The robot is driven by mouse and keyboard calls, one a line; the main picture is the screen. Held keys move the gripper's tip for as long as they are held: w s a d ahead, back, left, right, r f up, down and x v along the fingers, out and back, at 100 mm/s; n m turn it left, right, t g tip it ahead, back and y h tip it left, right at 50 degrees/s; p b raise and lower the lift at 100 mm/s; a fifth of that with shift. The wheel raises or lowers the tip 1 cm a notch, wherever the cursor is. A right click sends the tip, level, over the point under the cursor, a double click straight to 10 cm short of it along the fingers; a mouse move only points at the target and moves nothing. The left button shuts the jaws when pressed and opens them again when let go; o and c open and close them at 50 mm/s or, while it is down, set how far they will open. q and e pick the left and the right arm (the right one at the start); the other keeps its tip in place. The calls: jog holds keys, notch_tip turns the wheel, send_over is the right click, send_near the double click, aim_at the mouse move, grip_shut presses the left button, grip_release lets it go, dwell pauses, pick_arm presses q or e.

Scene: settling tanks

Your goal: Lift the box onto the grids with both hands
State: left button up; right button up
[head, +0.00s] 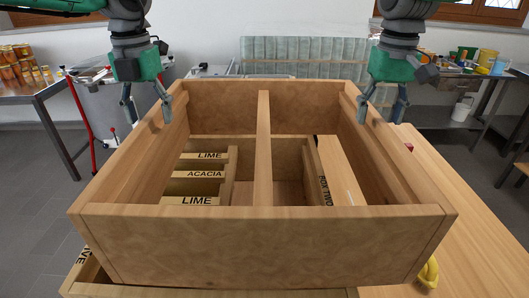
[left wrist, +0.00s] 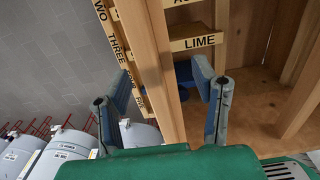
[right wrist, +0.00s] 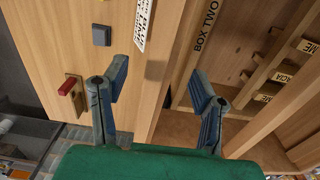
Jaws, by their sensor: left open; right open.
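The box (head: 260,240) is a large open wooden frame with a middle divider, in the middle of the head view. Through it I see grids with labels LIME and ACACIA (head: 195,174) on the left, and a board marked BOX TWO (head: 340,170) on the right. My left gripper (head: 147,110) is open at the box's left wall; in the left wrist view that wall (left wrist: 160,70) stands between the fingers. My right gripper (head: 381,112) is open at the right wall; its wall (right wrist: 165,75) shows between the fingers in the right wrist view. I cannot tell whether fingers touch wood.
A wooden table (head: 465,205) extends to the right, with a yellow curved thing (head: 428,272) near the box's front corner. A lower wooden rim (head: 95,278) shows under the box's front left. A jar-laden bench (head: 25,88) stands far left; a cluttered bench (head: 470,72) stands far right.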

aim_at(152, 135)
pick_arm(q)
jog(key=f, duration=0.5)
jog(key=shift+a, duration=0.35)
pick_arm(e)
jog(key=f, duration=0.4)
jog(key=shift+a+f, duration=0.3)
jog(key=shift+f, duration=0.1)
jog(key=shift+d+f, duration=0.15)
jog(key=shift+f, duration=0.2)
pick_arm(q)
jog(key=shift+d+f, duration=0.25)
jog(key=shift+f, duration=0.05)
pick_arm(e)
jog(key=shift+d, duration=0.1)
pick_arm(q)
grip_shut()
pick_arm(e)
grip_shut()
pick_arm(q)
jog(key=shift+a, duration=0.1)
pick_arm(e)
jog(key=shift+r, duration=0.1)
